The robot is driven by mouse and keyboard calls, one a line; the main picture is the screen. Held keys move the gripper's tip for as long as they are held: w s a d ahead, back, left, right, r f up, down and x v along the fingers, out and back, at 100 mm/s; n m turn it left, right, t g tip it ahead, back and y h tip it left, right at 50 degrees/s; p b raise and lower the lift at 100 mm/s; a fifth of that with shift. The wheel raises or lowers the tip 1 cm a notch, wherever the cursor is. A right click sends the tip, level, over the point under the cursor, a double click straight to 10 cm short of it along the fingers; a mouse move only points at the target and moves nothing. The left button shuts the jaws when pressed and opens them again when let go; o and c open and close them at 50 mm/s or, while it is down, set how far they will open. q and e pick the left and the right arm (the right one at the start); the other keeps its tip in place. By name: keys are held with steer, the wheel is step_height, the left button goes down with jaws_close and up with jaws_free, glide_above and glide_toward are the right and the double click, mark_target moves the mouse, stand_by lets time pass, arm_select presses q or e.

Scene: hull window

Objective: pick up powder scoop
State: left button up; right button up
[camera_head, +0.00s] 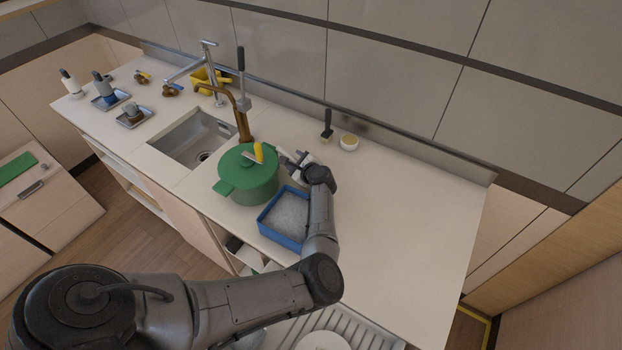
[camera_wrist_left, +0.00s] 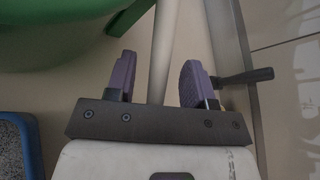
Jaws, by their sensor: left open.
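I cannot clearly pick out a powder scoop. A short yellow piece (camera_head: 258,153) shows at the lid of the green pot (camera_head: 250,184); I cannot tell whether it belongs to a scoop. My left gripper (camera_head: 297,160) is just right of the pot, low over the counter. In the left wrist view its two purple-padded fingers (camera_wrist_left: 157,78) are apart. A pale rod (camera_wrist_left: 164,45) shows between them, and I cannot tell what it is or whether it touches them. A blue tray (camera_head: 263,222) of grey powder lies under my left forearm. My right gripper is not in view.
A black-handled brush (camera_head: 327,125) and a small white bowl (camera_head: 349,142) stand by the back wall. The counter (camera_head: 410,205) at right is clear.

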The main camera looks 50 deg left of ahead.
arm_select(q)
steer(key=shift+a+f, duration=0.2)
steer(key=shift+a, duration=0.1)
jaws_close()
stand_by(0.4)
